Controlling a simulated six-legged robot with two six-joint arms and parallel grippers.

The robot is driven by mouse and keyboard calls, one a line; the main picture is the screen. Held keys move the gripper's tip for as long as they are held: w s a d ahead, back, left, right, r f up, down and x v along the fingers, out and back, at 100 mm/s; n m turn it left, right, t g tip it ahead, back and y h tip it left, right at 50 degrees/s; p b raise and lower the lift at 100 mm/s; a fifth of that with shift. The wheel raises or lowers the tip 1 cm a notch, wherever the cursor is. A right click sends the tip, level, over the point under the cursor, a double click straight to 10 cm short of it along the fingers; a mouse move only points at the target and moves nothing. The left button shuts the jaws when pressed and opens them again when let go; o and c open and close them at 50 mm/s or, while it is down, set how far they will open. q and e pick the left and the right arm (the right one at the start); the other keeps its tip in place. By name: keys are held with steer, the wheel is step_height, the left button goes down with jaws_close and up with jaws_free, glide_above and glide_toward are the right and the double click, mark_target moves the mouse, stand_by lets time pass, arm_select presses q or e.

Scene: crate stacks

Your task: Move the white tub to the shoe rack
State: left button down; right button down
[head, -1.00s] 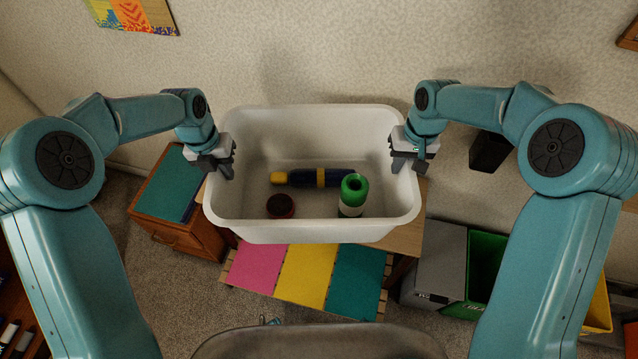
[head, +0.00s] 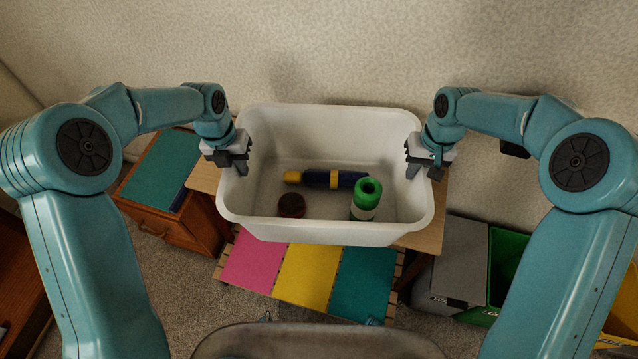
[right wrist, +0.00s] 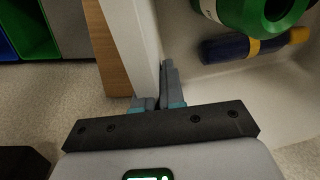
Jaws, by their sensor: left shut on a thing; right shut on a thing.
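The white tub (head: 325,232) is held between my two grippers, above a wooden surface, in the head view. Inside it lie a dark blue bottle with a yellow cap (head: 330,179), a green-topped white container (head: 366,200) and a small dark red round thing (head: 291,205). My left gripper (head: 232,160) is shut on the tub's left wall. My right gripper (head: 420,163) is shut on its right wall; in the right wrist view its fingers (right wrist: 157,85) straddle the white wall. Which piece of furniture is the shoe rack I cannot tell for sure.
Below the tub, a slatted low rack bears pink (head: 254,262), yellow (head: 306,272) and teal (head: 361,283) panels. A wooden cabinet with a teal top (head: 163,172) stands left. Grey (head: 453,260) and green (head: 505,262) bins stand right. A wall rises behind.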

mark_target(410, 183)
arm_select(q)
steer(key=shift+f, duration=0.15)
arm_select(e)
steer(key=shift+f, duration=0.1)
arm_select(q)
steer(key=shift+f, duration=0.1)
arm_select(e)
steer(key=shift+f, duration=0.15)
